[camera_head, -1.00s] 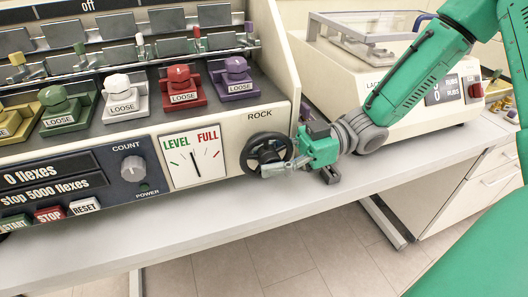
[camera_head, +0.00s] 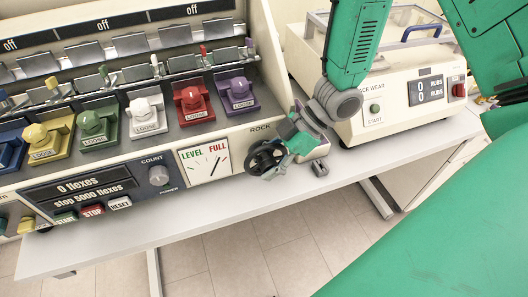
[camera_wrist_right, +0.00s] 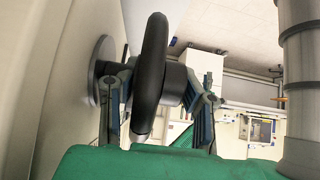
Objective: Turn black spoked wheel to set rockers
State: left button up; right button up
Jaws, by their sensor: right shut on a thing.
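The black spoked wheel (camera_head: 262,157) sits on the machine's front panel below the word ROCK. My right gripper (camera_head: 275,166) is shut on it from the right and partly covers it. In the right wrist view the wheel's dark rim (camera_wrist_right: 152,70) stands edge-on between the two fingers (camera_wrist_right: 157,100). The LEVEL/FULL gauge (camera_head: 203,160) left of the wheel has its needle tilted right, toward FULL. The rockers cannot be told apart clearly. My left gripper is not in view.
Several coloured clamps marked LOOSE, such as the purple one (camera_head: 235,92), line the machine above the panel. A cream wear tester (camera_head: 400,105) stands close on the right. The grey bench edge (camera_head: 190,228) runs below, with open floor in front.

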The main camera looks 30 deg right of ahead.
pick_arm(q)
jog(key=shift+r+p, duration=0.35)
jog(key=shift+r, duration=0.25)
pick_arm(e)
jog(key=shift+s+h, duration=0.2)
jog(key=shift+h, duration=0.2)
jog(key=o, duration=1)
jog(key=shift+s+r, duration=0.15)
jog(key=shift+s, duration=0.05)
jog(key=shift+w+d+r, duration=0.1)
jog(key=shift+d+r, duration=0.05)
jog(key=shift+d, duration=0.05)
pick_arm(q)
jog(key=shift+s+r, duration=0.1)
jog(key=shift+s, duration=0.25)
pick_arm(e)
jog(key=v, duration=1.1)
jog(key=shift+d+r, duration=0.15)
jog(key=shift+d, duration=0.05)
